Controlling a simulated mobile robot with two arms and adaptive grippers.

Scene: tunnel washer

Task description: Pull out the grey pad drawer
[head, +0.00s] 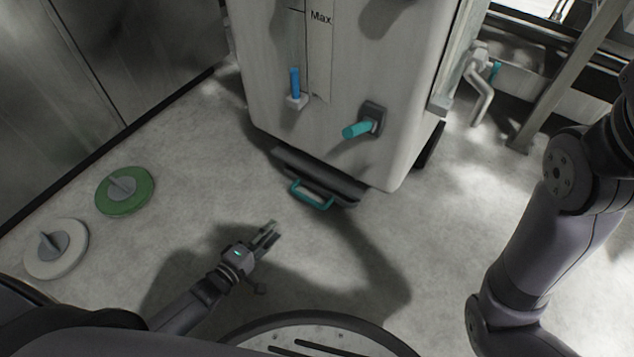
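The grey pad drawer (345,188) is a low dark grey tray at the foot of the pale machine. A teal handle (311,196) is on its front. The drawer's front edge sticks out a little from under the machine. My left gripper (268,233) is on the near left side of the handle, apart from it. Its two fingers look parallel with a narrow gap, and nothing shows between them. My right arm comes in at the right edge, and its gripper is out of the picture.
The pale machine (400,90) carries a blue lever (295,82) and a teal tap (358,129) above the drawer. A green disc (140,200) and a white disc (72,262) lie on the floor at left. A slanted post (565,75) stands at right. The floor before the drawer is clear.

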